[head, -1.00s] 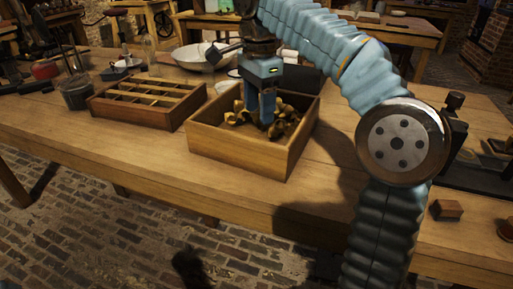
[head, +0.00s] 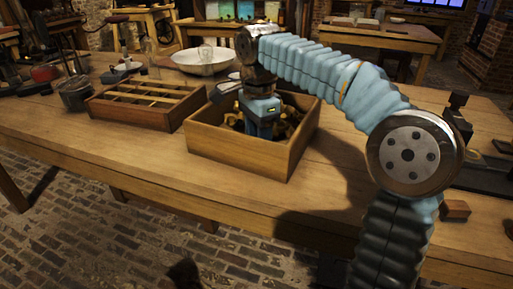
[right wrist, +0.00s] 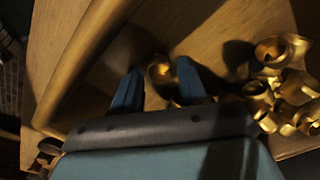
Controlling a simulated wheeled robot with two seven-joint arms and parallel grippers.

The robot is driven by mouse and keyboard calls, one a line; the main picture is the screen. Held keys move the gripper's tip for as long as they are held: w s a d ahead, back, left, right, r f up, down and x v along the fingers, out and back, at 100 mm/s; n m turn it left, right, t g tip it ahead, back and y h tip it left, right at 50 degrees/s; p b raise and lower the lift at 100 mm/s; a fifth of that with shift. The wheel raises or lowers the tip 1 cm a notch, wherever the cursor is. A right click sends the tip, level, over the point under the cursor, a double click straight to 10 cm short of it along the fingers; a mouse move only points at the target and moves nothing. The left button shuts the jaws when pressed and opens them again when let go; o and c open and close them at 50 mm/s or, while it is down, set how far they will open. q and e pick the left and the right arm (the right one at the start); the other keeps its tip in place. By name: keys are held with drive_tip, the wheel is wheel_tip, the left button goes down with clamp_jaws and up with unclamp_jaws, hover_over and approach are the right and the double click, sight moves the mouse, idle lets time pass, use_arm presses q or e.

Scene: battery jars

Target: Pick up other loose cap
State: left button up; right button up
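Several loose brass caps (head: 289,122) lie in the open wooden box (head: 238,160) on the workbench. My right gripper (head: 262,134) reaches down inside the box, and its body hides part of the pile. In the right wrist view my right gripper (right wrist: 159,70) has its two blue fingers apart. One brass cap (right wrist: 160,73) shows between the fingertips, away from the main pile; I cannot tell whether they touch it. More brass caps (right wrist: 285,85) are heaped to the right of the fingers. My left gripper is not in view.
A divided wooden tray (head: 147,102) stands left of the box. A white bowl (head: 205,61) is behind, and a dark jar (head: 76,97) is at the left. The bench front is mostly clear.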

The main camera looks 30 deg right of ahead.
clamp_jaws()
drive_tip(key=shift+r, duration=0.15)
